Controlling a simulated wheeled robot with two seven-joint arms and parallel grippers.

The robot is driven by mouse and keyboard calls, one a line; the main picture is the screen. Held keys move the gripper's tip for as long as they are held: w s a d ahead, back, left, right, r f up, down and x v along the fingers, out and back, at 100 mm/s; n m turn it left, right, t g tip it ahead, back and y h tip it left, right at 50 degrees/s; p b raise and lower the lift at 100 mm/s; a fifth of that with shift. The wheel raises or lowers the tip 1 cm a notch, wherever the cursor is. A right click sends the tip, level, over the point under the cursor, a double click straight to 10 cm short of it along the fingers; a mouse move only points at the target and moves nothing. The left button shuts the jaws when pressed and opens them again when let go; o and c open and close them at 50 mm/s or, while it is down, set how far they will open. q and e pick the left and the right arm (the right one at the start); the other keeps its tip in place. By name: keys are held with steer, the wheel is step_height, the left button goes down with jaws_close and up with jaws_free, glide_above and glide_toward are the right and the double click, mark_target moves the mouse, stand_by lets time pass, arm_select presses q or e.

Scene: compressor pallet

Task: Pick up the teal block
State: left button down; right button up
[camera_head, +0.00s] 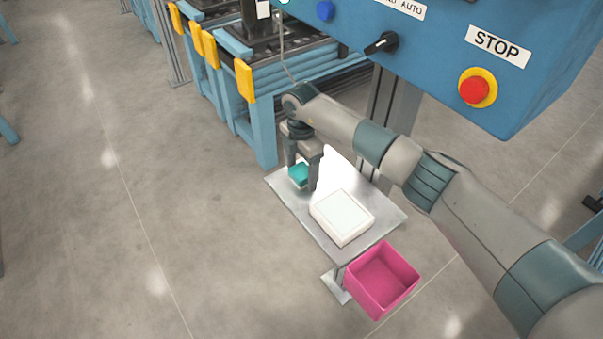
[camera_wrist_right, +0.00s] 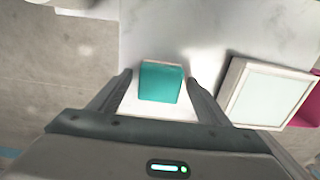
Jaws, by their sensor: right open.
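The teal block (camera_head: 299,174) sits toward the far left end of a small grey metal table (camera_head: 292,196) in the head view. My right gripper (camera_head: 303,182) points down over it, with one finger partly in front of it. In the right wrist view the teal block (camera_wrist_right: 160,82) lies between the two open fingers of my right gripper (camera_wrist_right: 160,80), with a gap on each side. It appears to stand on a white surface. Whether the fingertips reach down to its height is hard to tell. My left gripper is not in view.
A white box with a pale top (camera_head: 342,217) lies on the table close to the right gripper. A magenta bin (camera_head: 382,279) is at the table's near end. A blue control panel (camera_head: 440,60) with a red stop button (camera_head: 475,90) overhangs behind. A blue conveyor frame (camera_head: 262,120) stands left.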

mark_target(302, 170)
steer(key=shift+c, duration=0.6)
steer(key=c, duration=1.1)
steer(key=shift+o, duration=0.2)
steer(key=shift+r, duration=0.1)
step_height(302, 170, up, 8)
steer(key=b, duration=0.3)
steer(key=shift+r+b, duration=0.25)
steer(key=shift+b, duration=0.1)
steer(key=shift+r, duration=0.7)
